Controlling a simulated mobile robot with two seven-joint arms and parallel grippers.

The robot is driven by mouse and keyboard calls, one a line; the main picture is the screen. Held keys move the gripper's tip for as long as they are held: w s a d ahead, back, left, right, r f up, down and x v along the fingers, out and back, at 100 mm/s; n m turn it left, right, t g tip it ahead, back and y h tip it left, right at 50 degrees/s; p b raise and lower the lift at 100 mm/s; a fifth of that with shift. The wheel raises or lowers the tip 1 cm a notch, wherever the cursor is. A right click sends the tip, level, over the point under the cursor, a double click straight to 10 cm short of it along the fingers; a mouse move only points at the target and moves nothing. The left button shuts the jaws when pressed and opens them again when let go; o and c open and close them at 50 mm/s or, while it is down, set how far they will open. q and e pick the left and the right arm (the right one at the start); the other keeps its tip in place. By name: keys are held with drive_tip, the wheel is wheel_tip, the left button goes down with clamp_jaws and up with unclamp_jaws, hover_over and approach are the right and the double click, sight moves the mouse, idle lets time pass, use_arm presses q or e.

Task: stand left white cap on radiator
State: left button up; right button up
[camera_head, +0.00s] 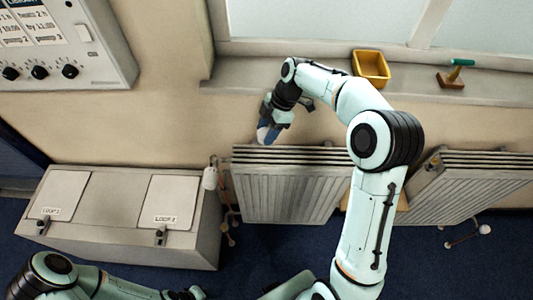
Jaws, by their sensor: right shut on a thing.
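My right gripper (267,125) points down just above the rear left top edge of the left radiator (290,190). It is shut on a small blue and pale thing (264,134), partly hidden by the fingers; I cannot tell whether this is a white cap. The thing is close to the radiator top, and whether it touches is unclear. A white cylindrical cap (210,178) shows at the radiator's left end, beside the grey box. My left arm is at the bottom left; its gripper is not visible.
A grey box (120,245) with two lidded panels stands left of the radiator. A second radiator (455,190) is at right. The window sill (320,75) holds a yellow bin (371,68) and a green-handled tool (455,74). A control panel (90,60) hangs upper left.

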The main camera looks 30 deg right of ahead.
sight(263, 159)
wheel_tip(263, 159, down, 12)
drive_tip(key=shift+r, duration=0.2)
drive_tip(key=shift+f, duration=0.1)
drive_tip(key=o, duration=1)
drive_tip(key=shift+w, duration=0.1)
drive_tip(key=v, duration=1.2)
drive_tip(key=shift+a, duration=0.1)
